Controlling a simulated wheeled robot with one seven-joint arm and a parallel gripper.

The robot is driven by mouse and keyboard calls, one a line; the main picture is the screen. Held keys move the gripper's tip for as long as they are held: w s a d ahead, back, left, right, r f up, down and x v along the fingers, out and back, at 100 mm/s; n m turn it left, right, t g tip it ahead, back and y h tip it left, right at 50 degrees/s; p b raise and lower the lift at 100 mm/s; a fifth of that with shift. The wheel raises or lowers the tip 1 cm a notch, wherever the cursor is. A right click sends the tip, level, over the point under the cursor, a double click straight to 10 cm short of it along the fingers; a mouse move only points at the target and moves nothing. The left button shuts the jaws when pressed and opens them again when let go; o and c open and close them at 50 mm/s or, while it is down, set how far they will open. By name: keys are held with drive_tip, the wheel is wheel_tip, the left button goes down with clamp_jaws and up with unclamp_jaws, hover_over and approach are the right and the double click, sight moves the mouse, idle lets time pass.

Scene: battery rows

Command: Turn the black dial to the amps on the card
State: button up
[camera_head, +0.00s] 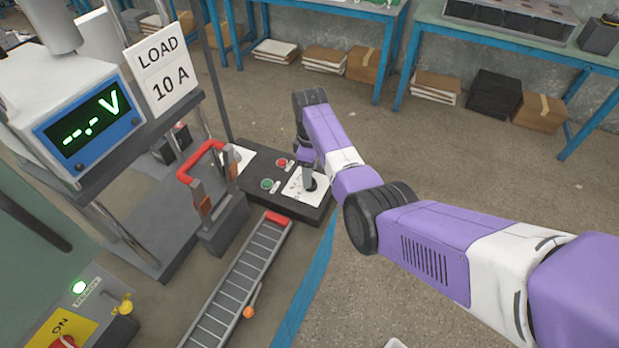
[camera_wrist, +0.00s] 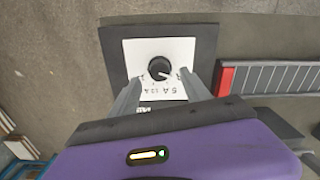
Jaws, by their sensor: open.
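The card (camera_head: 163,74) reads "LOAD 10 A" and hangs beside the meter. The black dial (camera_head: 310,184) stands on a white scale plate (camera_head: 296,190) on the dark control box, partly hidden by my gripper (camera_head: 306,160) in the head view. In the wrist view the round black dial (camera_wrist: 159,67) lies between the fingers of my gripper (camera_wrist: 160,80), which are open, one on each side. I cannot tell whether they touch it.
Red (camera_head: 282,162) and green (camera_head: 267,184) buttons sit on the box beside the scale plate. The blue meter (camera_head: 88,124) shows "--.- V". Open floor lies right of the box.

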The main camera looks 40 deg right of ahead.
drive_tip(key=shift+f, duration=1.85)
clamp_jaws()
